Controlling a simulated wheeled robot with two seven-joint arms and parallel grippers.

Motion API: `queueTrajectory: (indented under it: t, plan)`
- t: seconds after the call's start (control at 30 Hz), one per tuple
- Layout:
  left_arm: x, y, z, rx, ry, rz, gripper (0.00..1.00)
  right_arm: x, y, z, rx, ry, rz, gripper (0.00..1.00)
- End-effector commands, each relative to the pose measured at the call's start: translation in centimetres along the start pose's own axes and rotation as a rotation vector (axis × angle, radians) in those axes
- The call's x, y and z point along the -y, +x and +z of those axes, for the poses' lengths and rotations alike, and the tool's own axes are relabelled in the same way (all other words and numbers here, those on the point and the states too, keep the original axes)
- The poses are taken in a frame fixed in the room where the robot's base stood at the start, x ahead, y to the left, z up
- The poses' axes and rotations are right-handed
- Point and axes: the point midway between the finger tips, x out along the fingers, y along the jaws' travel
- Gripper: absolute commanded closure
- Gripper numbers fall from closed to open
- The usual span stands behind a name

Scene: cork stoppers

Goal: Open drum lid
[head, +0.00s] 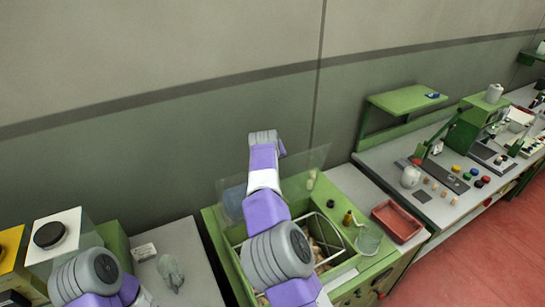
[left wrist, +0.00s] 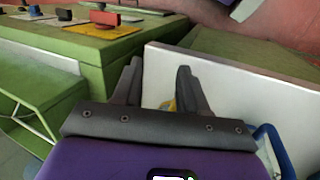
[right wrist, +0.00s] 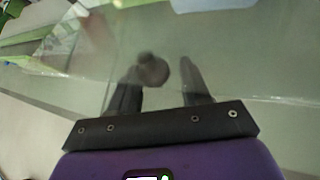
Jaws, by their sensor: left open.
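The drum is a green-framed box (head: 213,226) with corks (head: 325,243) inside, at the lower middle of the head view. Its clear lid (head: 308,163) stands raised and tilted at the back of the box, near the wall. My right arm crosses in front of it, and its gripper is hidden in the head view. In the right wrist view my right gripper (right wrist: 160,80) is at the clear lid (right wrist: 240,80), fingers apart, with a dark round knob (right wrist: 152,71) at the fingertips. Contact is unclear. My left gripper (left wrist: 160,70) is open and empty, away from the drum.
A bench (head: 440,212) with small parts continues right. A white panel (left wrist: 230,95) stands close beyond my left gripper.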

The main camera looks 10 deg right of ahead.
Motion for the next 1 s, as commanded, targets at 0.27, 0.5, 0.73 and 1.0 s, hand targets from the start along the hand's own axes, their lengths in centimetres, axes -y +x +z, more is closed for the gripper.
queueTrajectory:
  t: [0.27,0.5,0.73,1.0]
  plan:
    - [0.0,0.0,0.0,0.0,0.0,0.0,0.57,-0.3,-0.2,-0.2,-0.006,0.001,0.004,0.44]
    - [0.2,0.7,0.0,0.0,0.0,0.0,0.57,-0.1,-2.2,-0.3,-0.012,0.003,0.002,0.44]
    - [0.6,1.5,-0.1,0.0,0.0,0.0,0.57,-0.1,-6.0,-0.2,-0.009,0.001,0.002,0.44]
    - [0.7,1.8,-0.1,0.0,0.0,0.0,0.57,-0.1,-7.7,-0.1,-0.005,0.0,0.004,0.44]
